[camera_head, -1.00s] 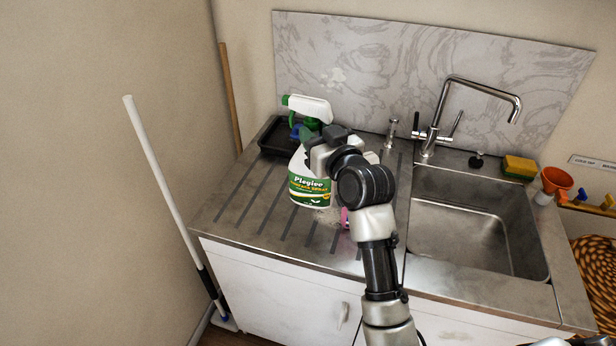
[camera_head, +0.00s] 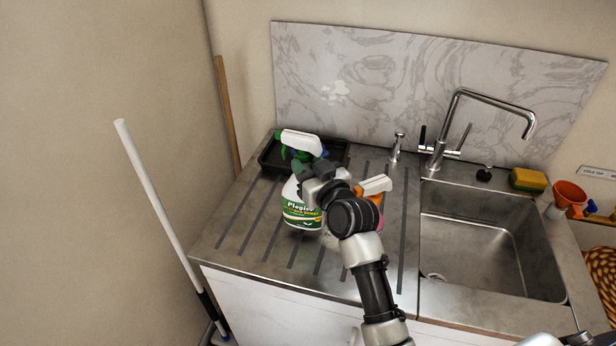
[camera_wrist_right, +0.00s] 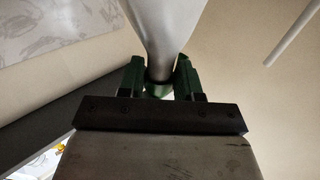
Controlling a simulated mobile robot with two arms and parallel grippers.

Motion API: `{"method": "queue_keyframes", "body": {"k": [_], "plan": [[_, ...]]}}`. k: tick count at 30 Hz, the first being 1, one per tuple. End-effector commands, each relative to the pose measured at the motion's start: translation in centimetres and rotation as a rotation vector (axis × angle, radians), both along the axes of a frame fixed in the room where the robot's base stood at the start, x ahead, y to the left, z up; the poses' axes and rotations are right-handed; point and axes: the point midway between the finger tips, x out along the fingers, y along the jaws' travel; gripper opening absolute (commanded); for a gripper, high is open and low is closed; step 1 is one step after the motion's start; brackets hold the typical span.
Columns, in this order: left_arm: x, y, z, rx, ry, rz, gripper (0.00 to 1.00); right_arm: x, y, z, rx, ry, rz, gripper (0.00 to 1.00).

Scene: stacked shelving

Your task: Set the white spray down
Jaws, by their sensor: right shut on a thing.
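The white spray (camera_head: 303,213) is a white bottle with a green label and a white and green trigger head. It looks roughly upright over the ribbed metal drainboard (camera_head: 235,243). I cannot tell whether its base touches the surface. My right gripper (camera_head: 308,181) is shut on the bottle's neck, below the trigger head. In the right wrist view the green fingers (camera_wrist_right: 160,80) close on both sides of the white spray (camera_wrist_right: 167,22). The gripper and arm hide part of the bottle's right side. My left gripper is not in view.
A black tray (camera_head: 334,160) lies behind the bottle. Another bottle with an orange and white head (camera_head: 373,187) stands right behind my arm. The sink (camera_head: 490,245), tap (camera_head: 440,150) and sponge (camera_head: 528,180) are to the right. The drainboard's left part is clear.

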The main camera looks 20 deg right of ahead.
Motion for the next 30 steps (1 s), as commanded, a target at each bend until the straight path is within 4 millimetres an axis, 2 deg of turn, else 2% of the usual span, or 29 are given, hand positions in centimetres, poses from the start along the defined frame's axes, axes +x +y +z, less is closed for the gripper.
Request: {"method": "queue_keyframes", "body": {"k": [7,19,20,21,24,30], "plan": [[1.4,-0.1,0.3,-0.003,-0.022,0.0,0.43,0.0,0.0,-2.8,-0.001,-0.002,-0.001,0.0],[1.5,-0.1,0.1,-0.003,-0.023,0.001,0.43,0.0,0.0,-3.3,-0.001,-0.004,-0.001,0.0],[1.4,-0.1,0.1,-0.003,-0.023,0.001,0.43,0.0,0.0,-3.5,-0.002,0.003,-0.001,0.37],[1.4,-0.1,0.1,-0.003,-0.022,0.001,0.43,0.0,0.0,-3.5,-0.002,0.003,-0.001,0.43],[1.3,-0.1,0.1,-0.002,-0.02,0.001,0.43,0.0,0.0,-3.5,-0.002,0.003,-0.001,0.59],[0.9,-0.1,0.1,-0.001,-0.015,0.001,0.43,0.0,0.0,-3.5,-0.001,0.003,-0.001,0.6]]}}
